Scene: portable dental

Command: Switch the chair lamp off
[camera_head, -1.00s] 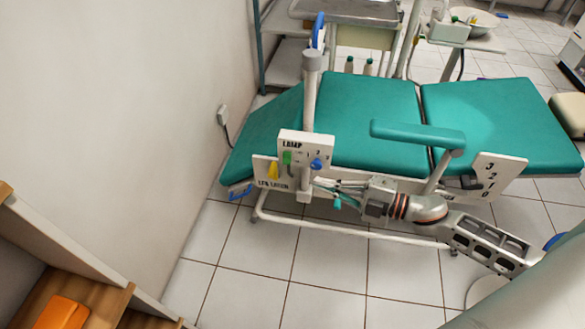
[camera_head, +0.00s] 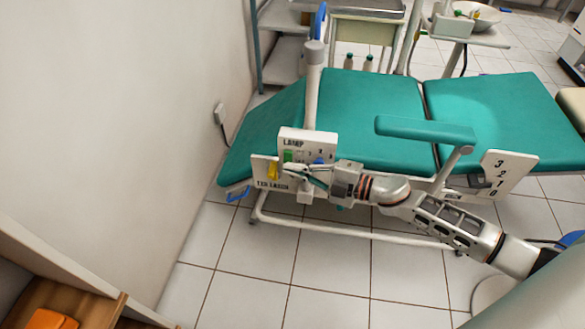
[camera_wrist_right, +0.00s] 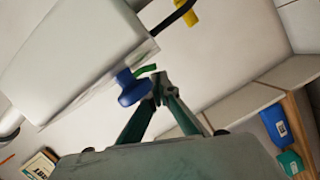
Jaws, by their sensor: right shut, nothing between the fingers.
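The white lamp box (camera_head: 305,140), marked LAMP, is on the post at the chair's near side. It has a green switch (camera_head: 288,156) and a blue knob (camera_head: 318,162). My right gripper (camera_head: 287,167) is shut and empty in front of the box, tips near the green switch. In the wrist view the fingertips (camera_wrist_right: 159,77) are together beside the blue knob (camera_wrist_right: 133,88), and a bit of the green switch (camera_wrist_right: 147,69) shows by the tips. I cannot tell whether they touch. My left gripper is not in view.
The yellow leg-latch lever (camera_head: 272,170) is just left of my right gripper. The chair's teal armrest (camera_head: 425,128) and numbered white plate (camera_head: 498,174) are near my right arm. The tiled floor (camera_head: 325,270) in front is clear.

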